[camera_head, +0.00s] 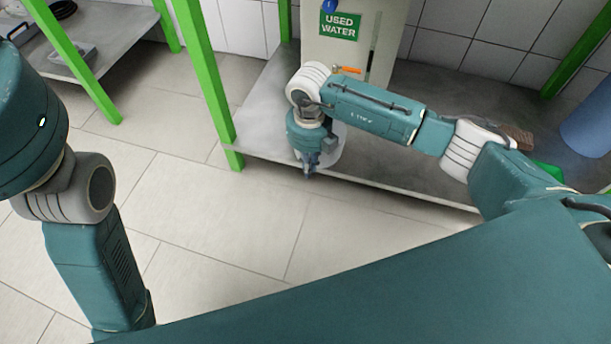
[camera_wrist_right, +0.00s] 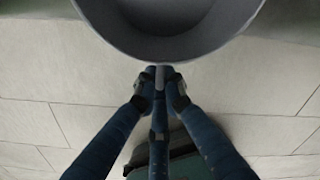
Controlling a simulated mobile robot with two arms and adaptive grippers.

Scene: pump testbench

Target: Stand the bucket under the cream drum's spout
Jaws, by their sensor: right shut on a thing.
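The cream drum (camera_head: 388,45) stands on the grey lower shelf at the back, with a green "USED WATER" label. Its spout (camera_head: 347,70) has an orange lever and shows just above my right wrist. My right gripper (camera_head: 308,168) points down at the shelf's front edge. The pale grey bucket (camera_head: 335,148) is mostly hidden behind it. In the right wrist view, my right gripper (camera_wrist_right: 160,80) is shut on a small part at the side of the bucket (camera_wrist_right: 165,45). I cannot tell whether the bucket touches the shelf. My left gripper is out of view.
Green posts (camera_head: 205,75) frame the shelf (camera_head: 260,130); one stands left of the bucket. A blue cylinder (camera_head: 588,128), a brown block (camera_head: 518,137) and a green item (camera_head: 548,172) lie to the right. Another table with a tray (camera_head: 75,55) is at the far left. The tiled floor in front is clear.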

